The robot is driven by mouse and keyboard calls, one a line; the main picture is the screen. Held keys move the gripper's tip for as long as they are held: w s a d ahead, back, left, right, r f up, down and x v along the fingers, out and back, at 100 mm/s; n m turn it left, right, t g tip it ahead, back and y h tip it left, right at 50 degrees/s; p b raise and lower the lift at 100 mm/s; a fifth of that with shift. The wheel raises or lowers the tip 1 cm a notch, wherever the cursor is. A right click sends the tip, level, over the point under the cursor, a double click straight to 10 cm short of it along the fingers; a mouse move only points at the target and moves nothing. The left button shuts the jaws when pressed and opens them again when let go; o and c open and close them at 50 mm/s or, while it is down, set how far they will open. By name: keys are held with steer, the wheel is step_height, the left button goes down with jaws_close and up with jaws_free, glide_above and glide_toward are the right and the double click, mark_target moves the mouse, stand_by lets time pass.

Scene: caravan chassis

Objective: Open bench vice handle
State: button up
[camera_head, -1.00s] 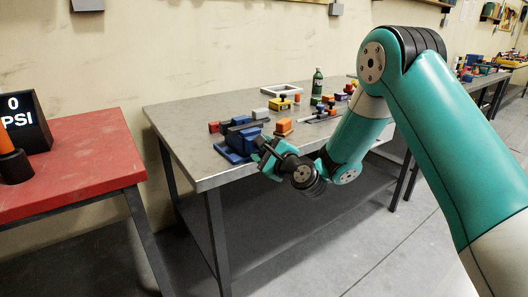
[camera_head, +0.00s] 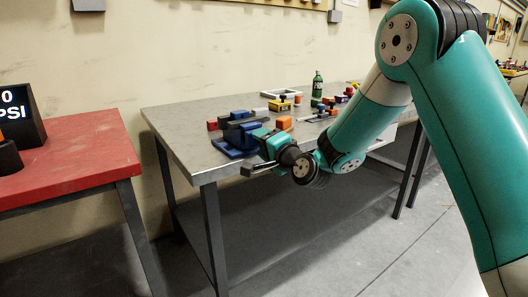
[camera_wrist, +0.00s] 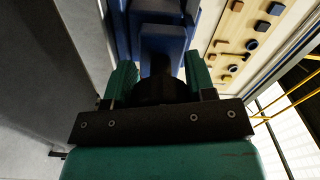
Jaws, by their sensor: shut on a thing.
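The blue bench vice (camera_head: 230,145) sits at the front left corner of the grey metal workbench, and its blue body (camera_wrist: 160,30) fills the top middle of the wrist view. My gripper (camera_head: 270,145) is at the vice's front side, just off the bench edge. In the wrist view my gripper's green fingers (camera_wrist: 160,82) stand on both sides of a dark round part, the vice handle (camera_wrist: 160,92), and are shut on it. A dark bar juts out to the left below the gripper in the head view. The exact finger contact is shadowed.
The workbench (camera_head: 180,120) carries several coloured blocks, an orange block (camera_head: 284,122) and a green bottle (camera_head: 318,84) behind the vice. A red table (camera_head: 70,150) with a PSI display stands at the left. Floor between them is clear.

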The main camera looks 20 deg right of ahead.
steer(key=n+b, duration=0.4)
steer(key=shift+f+n, duration=0.2)
steer(key=shift+n, duration=0.2)
steer(key=n+b, duration=0.3)
steer(key=b, duration=0.1)
steer(key=shift+f+n, duration=0.1)
steer(key=shift+n, duration=0.2)
steer(key=n+b, duration=0.5)
steer(key=shift+d+b, duration=0.15)
steer(key=shift+b, duration=0.15)
steer(key=shift+r+n+b, duration=0.25)
steer(key=shift+n+b, duration=1.1)
steer(key=shift+n, duration=0.45)
steer(key=shift+r+n, duration=0.1)
steer(key=shift+n, duration=0.2)
steer(key=o, duration=0.9)
